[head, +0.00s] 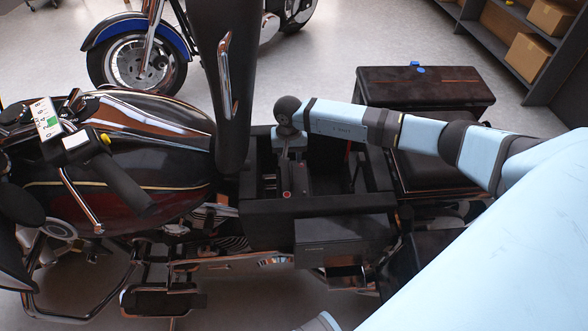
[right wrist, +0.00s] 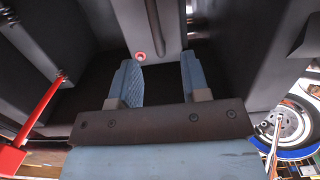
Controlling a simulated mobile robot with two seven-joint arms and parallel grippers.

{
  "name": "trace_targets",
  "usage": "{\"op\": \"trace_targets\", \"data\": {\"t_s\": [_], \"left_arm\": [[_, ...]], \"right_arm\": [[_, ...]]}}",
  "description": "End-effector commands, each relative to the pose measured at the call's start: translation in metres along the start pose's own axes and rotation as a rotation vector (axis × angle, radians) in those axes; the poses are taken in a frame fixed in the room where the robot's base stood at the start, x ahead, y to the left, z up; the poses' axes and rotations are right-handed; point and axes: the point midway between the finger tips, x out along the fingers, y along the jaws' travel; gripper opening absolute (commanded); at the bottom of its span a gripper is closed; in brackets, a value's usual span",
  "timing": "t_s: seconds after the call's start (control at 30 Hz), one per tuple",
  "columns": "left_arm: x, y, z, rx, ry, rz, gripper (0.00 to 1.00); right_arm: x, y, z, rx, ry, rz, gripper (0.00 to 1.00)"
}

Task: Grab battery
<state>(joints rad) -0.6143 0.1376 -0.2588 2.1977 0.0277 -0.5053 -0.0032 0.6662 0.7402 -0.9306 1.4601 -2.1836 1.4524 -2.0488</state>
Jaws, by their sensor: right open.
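The open bay (head: 252,205) in the middle of the black motorcycle is a dark frame under the raised seat. Inside it, a grey block with a red round terminal, which looks like the battery (head: 286,186), is partly hidden by my arm. In the right wrist view the battery (right wrist: 122,22) shows its grey face, a dark strip and the red terminal. My right gripper (right wrist: 158,68) is open and points at it from above. Its two blue fingers are apart, with nothing clearly held between them. Whether they touch the battery I cannot tell. My left gripper is not in view.
The upright seat (head: 222,45) stands left of the bay. A dark grey box (head: 345,241) sits at the bay's near side. A red rod (right wrist: 40,108) is beside my gripper. Another motorcycle (head: 140,60) and shelves with cartons (head: 528,57) are behind.

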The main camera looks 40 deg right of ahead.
Motion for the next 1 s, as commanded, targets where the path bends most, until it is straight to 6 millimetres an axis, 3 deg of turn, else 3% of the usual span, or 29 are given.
{"op": "trace_targets", "data": {"t_s": [0.27,0.53,0.77,0.8,0.97,1.0], "left_arm": [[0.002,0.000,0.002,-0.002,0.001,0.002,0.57],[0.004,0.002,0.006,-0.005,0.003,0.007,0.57],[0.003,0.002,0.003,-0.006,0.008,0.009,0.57],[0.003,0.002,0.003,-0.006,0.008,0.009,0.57],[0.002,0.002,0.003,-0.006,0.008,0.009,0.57],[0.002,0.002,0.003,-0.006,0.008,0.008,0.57]], "right_arm": [[0.019,0.001,0.002,0.002,-0.001,-0.001,0.42],[0.058,0.003,0.004,0.003,-0.001,-0.001,0.42],[0.060,0.003,0.004,0.001,0.001,-0.002,0.42],[0.060,0.003,0.004,0.001,0.001,-0.002,0.40],[0.060,0.003,0.004,0.001,0.000,-0.002,0.03],[0.060,0.003,0.003,0.001,0.000,-0.002,0.00]]}}
